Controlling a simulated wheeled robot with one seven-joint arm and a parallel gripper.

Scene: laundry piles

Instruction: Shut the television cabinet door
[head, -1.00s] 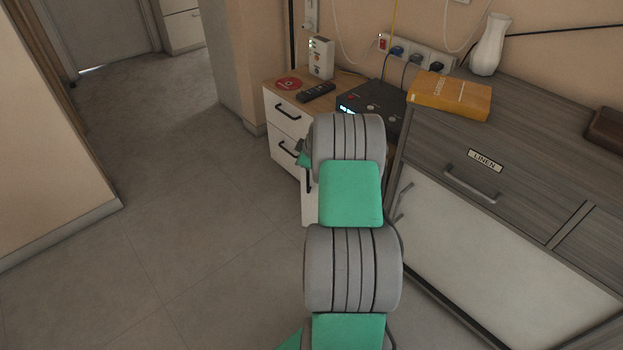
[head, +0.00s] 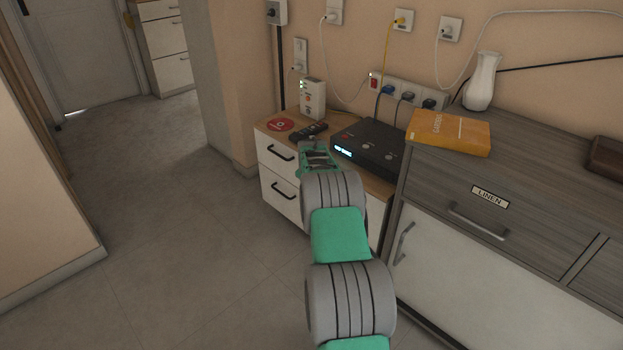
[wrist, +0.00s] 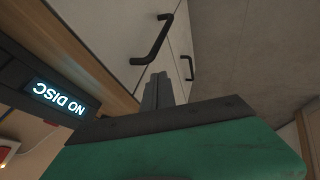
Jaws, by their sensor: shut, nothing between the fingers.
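My gripper (head: 312,148) is at the front of a low wood-topped cabinet (head: 355,193) with white fronts and black handles. In the wrist view its two grey fingers (wrist: 158,88) are together and empty, pointing toward a white front (wrist: 120,22) near a black handle (wrist: 152,40). I cannot tell whether they touch it. The grey cabinet marked LINEN (head: 535,197) has a white door (head: 475,290) with a vertical handle (head: 404,243). This door looks flush with its frame. No television shows, and no open door is visible. My arm hides part of the low cabinet's front.
A black disc player (head: 368,146) reading NO DISC, a remote (head: 308,131), a red disc (head: 279,124) and a white box (head: 312,98) are on the low cabinet. An orange book (head: 450,132) and a white vase (head: 482,82) stand on the grey cabinet. Floor at left is clear.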

